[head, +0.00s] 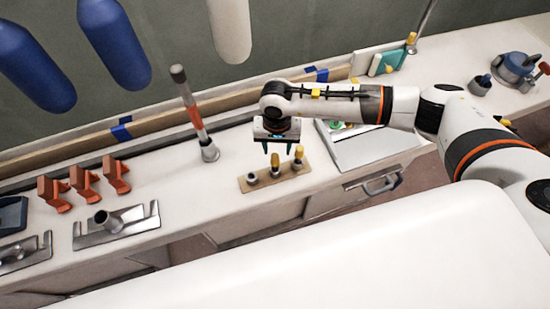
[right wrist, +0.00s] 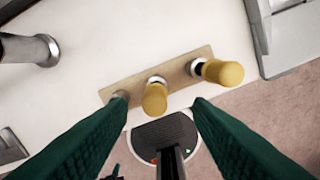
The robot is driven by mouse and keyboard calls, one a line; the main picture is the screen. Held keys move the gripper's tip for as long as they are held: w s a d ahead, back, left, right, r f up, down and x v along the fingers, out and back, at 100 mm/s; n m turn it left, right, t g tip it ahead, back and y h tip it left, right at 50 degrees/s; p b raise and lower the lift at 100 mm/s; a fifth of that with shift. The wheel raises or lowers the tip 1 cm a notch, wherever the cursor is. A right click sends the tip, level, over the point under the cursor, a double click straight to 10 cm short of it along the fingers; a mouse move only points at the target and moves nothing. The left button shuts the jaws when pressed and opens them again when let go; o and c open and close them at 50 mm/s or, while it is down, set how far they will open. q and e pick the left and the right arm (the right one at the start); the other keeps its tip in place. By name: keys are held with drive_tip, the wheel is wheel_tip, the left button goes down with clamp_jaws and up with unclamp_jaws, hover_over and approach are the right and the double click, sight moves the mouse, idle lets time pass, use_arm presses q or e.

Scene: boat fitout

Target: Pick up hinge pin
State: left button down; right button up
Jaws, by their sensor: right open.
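Two yellow-topped pins, which I take to be hinge pins, stand in a tan wooden board (head: 262,187) on the bench. One is the middle pin (head: 275,161), the other the right-end pin (head: 298,157). The board's left position holds only a grey socket (head: 252,178). My right gripper (head: 277,149) is open and empty, pointing down just above the board. In the right wrist view, the middle pin (right wrist: 154,98) shows between the open fingers (right wrist: 160,108), and the right-end pin (right wrist: 222,72) lies beyond the right finger. I see no contact. My left gripper is out of view.
A striped post (head: 193,120) rises behind the board. Orange brackets (head: 85,182) and a metal plate with a stub (head: 116,226) sit at left. A white tray (head: 362,150) lies right. The bench's front edge is close to the board.

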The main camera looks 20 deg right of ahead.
sight(275, 156)
drive_tip(key=shift+f, duration=0.75)
drive_tip(key=f, duration=0.1)
drive_tip(key=f+p, duration=0.2)
drive_tip(key=f, duration=0.1)
drive_tip(key=shift+s+a, duration=0.2)
drive_tip(key=shift+a, duration=0.15)
drive_tip(key=shift+f, duration=0.7)
drive_tip(key=shift+c, duration=0.6)
drive_tip(key=c, duration=0.9)
